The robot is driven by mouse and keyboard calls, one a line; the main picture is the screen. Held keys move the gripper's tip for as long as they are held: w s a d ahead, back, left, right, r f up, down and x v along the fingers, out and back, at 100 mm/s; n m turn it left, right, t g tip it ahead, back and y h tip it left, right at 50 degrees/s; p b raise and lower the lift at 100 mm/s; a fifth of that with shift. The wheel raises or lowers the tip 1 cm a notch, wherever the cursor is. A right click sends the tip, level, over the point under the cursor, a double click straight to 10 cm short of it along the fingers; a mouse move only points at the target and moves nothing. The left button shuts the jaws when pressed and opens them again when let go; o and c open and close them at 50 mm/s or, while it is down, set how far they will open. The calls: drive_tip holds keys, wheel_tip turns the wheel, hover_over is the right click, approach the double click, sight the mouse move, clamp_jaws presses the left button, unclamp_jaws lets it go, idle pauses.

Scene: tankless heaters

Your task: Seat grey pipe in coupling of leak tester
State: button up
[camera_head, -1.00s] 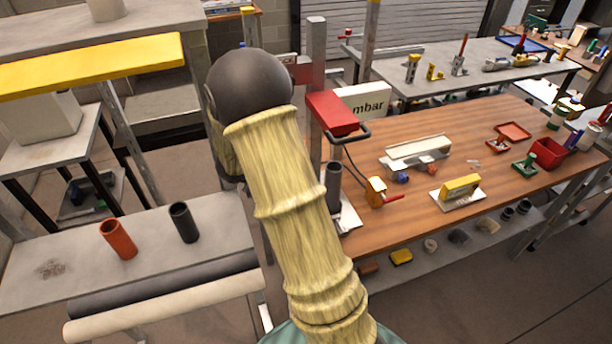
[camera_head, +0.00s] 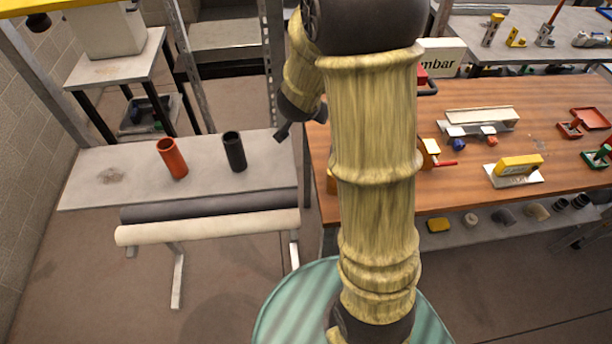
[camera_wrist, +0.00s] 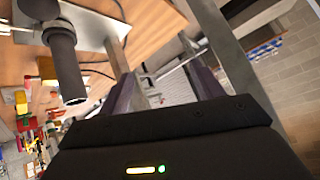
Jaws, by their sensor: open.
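A dark grey pipe (camera_head: 234,152) stands upright on the grey side bench, right of an orange pipe (camera_head: 172,158). My gripper (camera_head: 302,128) is in the air to the right of the grey pipe, beyond the bench's right end, partly hidden by my arm. In the wrist view its two fingers (camera_wrist: 165,90) are apart with nothing held between them. The leak tester is mostly hidden behind my arm in the head view; its "mbar" panel (camera_head: 441,58) shows. The wrist view shows a dark cylinder on a white plate (camera_wrist: 62,58), apparently part of the tester.
The side bench (camera_head: 85,190) has bare room around the pipes, with long rolls slung below. The wooden workbench (camera_head: 470,190) at right carries a yellow meter (camera_head: 518,166) and several small fittings. A metal upright (camera_head: 271,55) stands behind the bench.

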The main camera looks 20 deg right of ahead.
drive_tip(key=s+a+n+g+y, duration=0.1)
drive_tip(key=s+a+n+y, duration=0.35)
drive_tip(key=s+a, duration=0.2)
drive_tip(key=s+a+f+n+g, duration=0.1)
drive_tip(key=s+n+g, duration=0.3)
drive_tip(key=s, duration=0.8)
drive_tip(key=shift+s+a+f+n+g, duration=0.3)
drive_tip(key=shift+a+n, duration=0.3)
drive_tip(key=shift+n, duration=0.05)
